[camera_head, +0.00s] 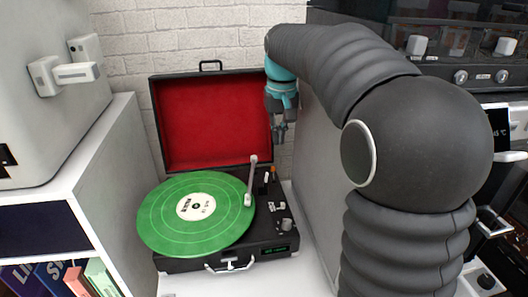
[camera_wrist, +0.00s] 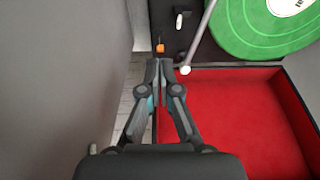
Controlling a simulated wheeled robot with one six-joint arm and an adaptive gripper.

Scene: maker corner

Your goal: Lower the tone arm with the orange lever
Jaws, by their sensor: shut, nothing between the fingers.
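A portable turntable (camera_head: 205,264) stands open with a green record (camera_head: 165,222) on its platter. The pale tone arm (camera_head: 250,178) runs along the record's right side, its front end at the record's edge; whether it touches the record is too small to tell. The orange lever (camera_head: 274,170) is on the deck right of the tone arm; its orange tip (camera_wrist: 160,47) also shows in the wrist view. My gripper (camera_head: 279,139) is shut and empty, above the deck's back right. In the wrist view its fingertips (camera_wrist: 160,64) appear just short of the orange tip, with the tone arm (camera_wrist: 199,40) to their right.
The red-lined lid (camera_head: 205,120) stands raised behind the record. A grey panel (camera_head: 318,190) rises close on the deck's right. A white shelf (camera_head: 85,150) with books is on the left, and a brick wall is behind.

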